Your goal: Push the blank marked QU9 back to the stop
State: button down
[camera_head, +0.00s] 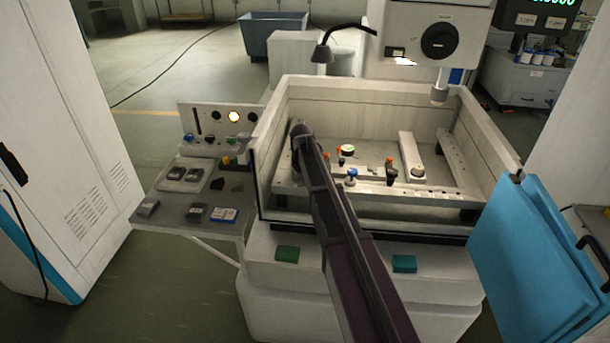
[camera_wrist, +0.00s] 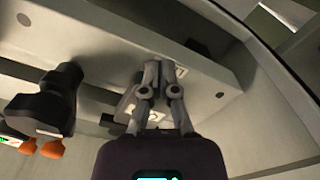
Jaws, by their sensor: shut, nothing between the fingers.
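My gripper (camera_wrist: 158,68) is shut and empty in the wrist view. Its fingertips are close to a pale block (camera_wrist: 126,104) with dark marks, which is partly hidden behind the fingers. I cannot read the marks, so I cannot tell if this is blank QU9, nor whether the fingers touch it. A pale bar (camera_wrist: 215,82) with a round hole lies behind and right of the fingers. In the head view, my gripper (camera_head: 299,130) is over the left part of the open tank (camera_head: 277,110). My arm hides part of the tank there, and I cannot make out the stop.
A black clamp (camera_wrist: 48,100) with orange knobs stands left of my gripper in the wrist view. In the head view, another clamp (camera_head: 390,172) and a pale bar (camera_head: 410,155) are in the tank. A side shelf (camera_head: 172,222) at left holds several small blocks.

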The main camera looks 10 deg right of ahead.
jog(key=shift+w+d, duration=0.15)
jog(key=shift+w, duration=0.35)
jog(key=shift+w+d, duration=0.15)
jog(key=shift+w, duration=0.35)
jog(key=shift+s, duration=0.1)
dwell(0.3)
jog(key=shift+s+a, duration=0.2)
jog(key=shift+s, duration=0.45)
notch_tip(320, 180, up, 7)
jog(key=p, duration=0.7)
dwell(0.4)
